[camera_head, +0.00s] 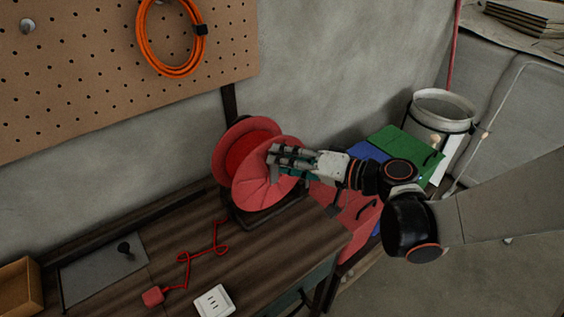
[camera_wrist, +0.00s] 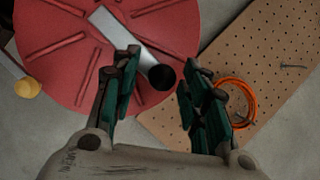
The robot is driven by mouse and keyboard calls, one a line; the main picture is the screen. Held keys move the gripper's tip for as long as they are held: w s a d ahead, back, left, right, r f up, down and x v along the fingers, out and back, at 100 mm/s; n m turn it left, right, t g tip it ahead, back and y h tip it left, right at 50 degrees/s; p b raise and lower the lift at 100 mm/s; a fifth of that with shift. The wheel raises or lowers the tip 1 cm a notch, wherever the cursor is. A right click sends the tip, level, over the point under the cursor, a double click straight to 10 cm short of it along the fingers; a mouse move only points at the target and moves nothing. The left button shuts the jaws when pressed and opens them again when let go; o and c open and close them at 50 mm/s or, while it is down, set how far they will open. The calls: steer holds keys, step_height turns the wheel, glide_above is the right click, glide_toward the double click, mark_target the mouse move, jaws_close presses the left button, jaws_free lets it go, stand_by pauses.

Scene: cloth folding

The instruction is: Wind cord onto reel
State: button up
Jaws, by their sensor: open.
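The red reel (camera_head: 246,138) stands upright in a dark frame at the back of the wooden workbench, with red cord wound between its flanges. A loose red cord (camera_head: 187,258) lies in bends on the bench, ending in a red plug (camera_head: 153,296). My gripper (camera_head: 273,156) is in front of the reel's near flange. In the wrist view, the flange (camera_wrist: 55,45) shows with a grey metal crank arm (camera_wrist: 118,32). The black knob (camera_wrist: 162,77) at the crank's end appears between my open fingers (camera_wrist: 160,80). I cannot tell whether they touch it.
A white socket (camera_head: 214,301) and a grey plate (camera_head: 103,268) with a black knob lie on the bench, beside a wooden box (camera_head: 20,287). An orange cable coil (camera_head: 141,38) hangs on the pegboard (camera_head: 80,95). A white bucket (camera_head: 442,108) and coloured cases stand right.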

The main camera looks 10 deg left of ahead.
steer(key=shift+w+a+f, duration=0.15)
steer(key=shift+w+a, duration=0.05)
steer(key=shift+a, duration=0.4)
jaws_close()
steer(key=shift+a, duration=0.1)
